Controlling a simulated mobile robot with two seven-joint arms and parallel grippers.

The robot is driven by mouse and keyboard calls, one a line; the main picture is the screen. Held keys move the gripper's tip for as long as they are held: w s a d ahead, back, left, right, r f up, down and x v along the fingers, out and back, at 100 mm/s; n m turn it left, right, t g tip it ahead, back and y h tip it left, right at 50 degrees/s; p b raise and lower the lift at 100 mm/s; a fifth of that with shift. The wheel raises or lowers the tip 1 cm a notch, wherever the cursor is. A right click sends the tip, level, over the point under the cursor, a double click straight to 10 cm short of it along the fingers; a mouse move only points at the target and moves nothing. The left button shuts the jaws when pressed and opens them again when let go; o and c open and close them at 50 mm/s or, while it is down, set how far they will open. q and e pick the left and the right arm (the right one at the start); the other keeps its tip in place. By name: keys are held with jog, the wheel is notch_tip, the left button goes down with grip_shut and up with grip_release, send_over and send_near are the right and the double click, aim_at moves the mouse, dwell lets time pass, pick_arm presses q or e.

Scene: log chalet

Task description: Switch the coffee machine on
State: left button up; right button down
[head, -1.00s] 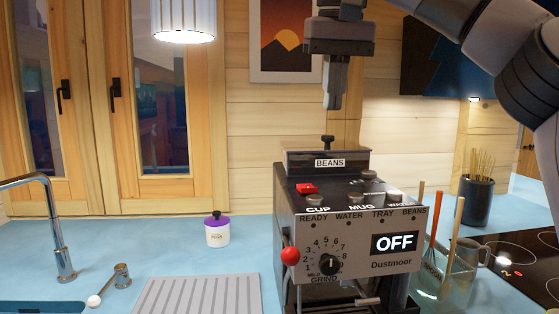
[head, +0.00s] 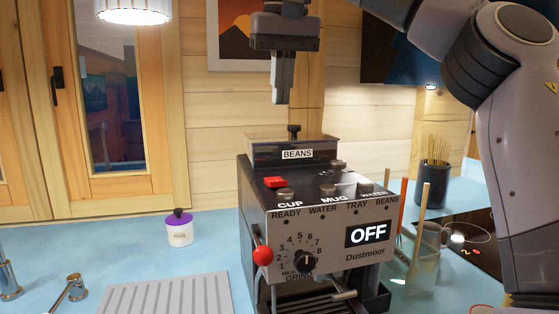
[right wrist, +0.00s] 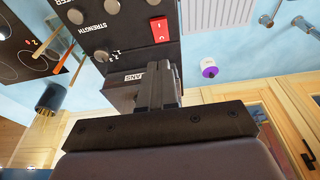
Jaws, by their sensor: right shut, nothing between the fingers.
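The coffee machine (head: 335,228) stands on the blue counter, and its display (head: 368,233) reads OFF. A red rocker switch (head: 275,182) sits on its top at the left, beside several round buttons. The switch also shows in the right wrist view (right wrist: 160,30). My right gripper (head: 283,101) hangs fingers down above the back of the machine, over the bean hopper (head: 290,154). It is shut and empty, apart from the machine. In the right wrist view its fingers (right wrist: 158,70) point toward the machine top, with the switch beyond the tips. My left gripper is not in view.
A red-balled lever (head: 263,256) sticks out at the machine's left front. A purple-lidded jar (head: 179,229) and a ridged grey drainer (head: 165,294) are to the left. A glass container with utensils (head: 415,255), a dark pot (head: 433,176) and a hob are to the right.

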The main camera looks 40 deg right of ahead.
send_over(280, 180)
jog(key=f, duration=1.1)
jog(key=shift+s+a, duration=0.2)
jog(key=shift+a, duration=0.1)
jog(key=shift+s+f, duration=0.1)
jog(key=shift+f, duration=0.65)
jog(key=shift+a, duration=0.1)
